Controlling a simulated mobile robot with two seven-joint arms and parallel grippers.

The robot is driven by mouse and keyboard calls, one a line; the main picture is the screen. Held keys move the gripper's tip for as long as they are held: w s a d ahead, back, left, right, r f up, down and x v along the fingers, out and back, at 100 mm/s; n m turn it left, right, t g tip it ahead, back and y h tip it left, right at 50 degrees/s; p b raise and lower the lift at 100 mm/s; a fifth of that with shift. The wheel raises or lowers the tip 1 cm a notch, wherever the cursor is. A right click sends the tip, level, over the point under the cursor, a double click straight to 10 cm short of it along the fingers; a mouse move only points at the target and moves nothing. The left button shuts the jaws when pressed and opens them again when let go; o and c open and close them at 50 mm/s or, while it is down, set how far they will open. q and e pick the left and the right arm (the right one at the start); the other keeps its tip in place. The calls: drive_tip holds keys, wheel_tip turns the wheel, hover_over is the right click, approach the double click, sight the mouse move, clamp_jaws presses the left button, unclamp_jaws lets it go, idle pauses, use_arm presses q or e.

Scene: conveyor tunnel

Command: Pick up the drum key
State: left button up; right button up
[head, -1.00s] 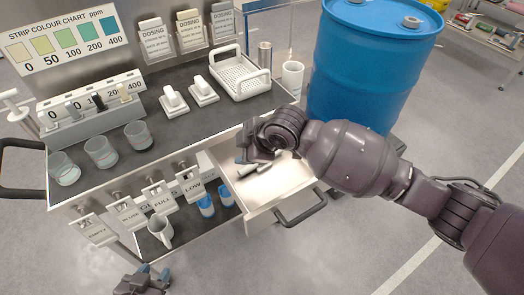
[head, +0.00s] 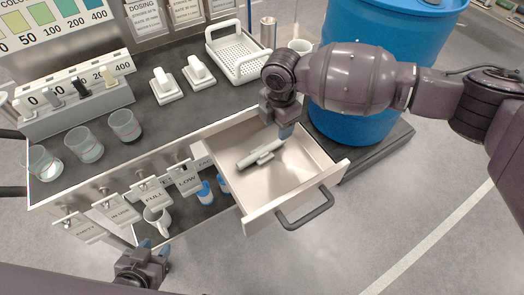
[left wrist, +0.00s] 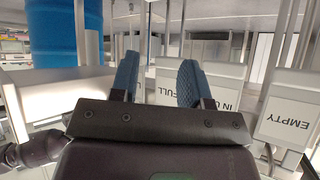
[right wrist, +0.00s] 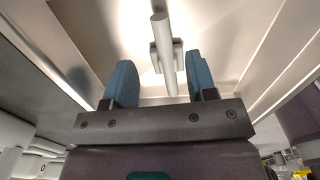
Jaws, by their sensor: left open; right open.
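The drum key (head: 262,153), a grey metal bar with a short crosspiece, lies in the open white drawer (head: 308,207). It also shows in the right wrist view (right wrist: 163,50), ahead of the fingers and in line with the gap between them. My right gripper (head: 286,131), with blue fingertips, points down into the drawer near the key's right end; it is open and empty. Whether a finger touches the key, I cannot tell. My left gripper (head: 154,248) is open and empty, low in front of the cart, with hanging tags ahead of it in the left wrist view (left wrist: 157,78).
The drawer walls stand close around the key, and its dark handle (head: 305,210) sticks out in front. A blue drum (head: 365,125) stands right behind the drawer. Glass beakers (head: 84,145) and a white basket (head: 238,55) stand on the cart top. Floor at right is clear.

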sight(277, 141)
drive_tip(key=shift+s+f, duration=0.1)
drive_tip(key=shift+f, duration=1.35)
wheel_tip(277, 141, down, 4)
drive_tip(key=shift+d+r+b, duration=0.1)
drive_tip(key=shift+r+b, duration=0.15)
drive_tip(key=shift+b, duration=0.4)
drive_tip(key=shift+f, duration=0.25)
drive_tip(key=shift+r, duration=0.1)
drive_tip(key=shift+c, duration=0.5)
clamp_jaws()
drive_tip(key=shift+r, duration=0.1)
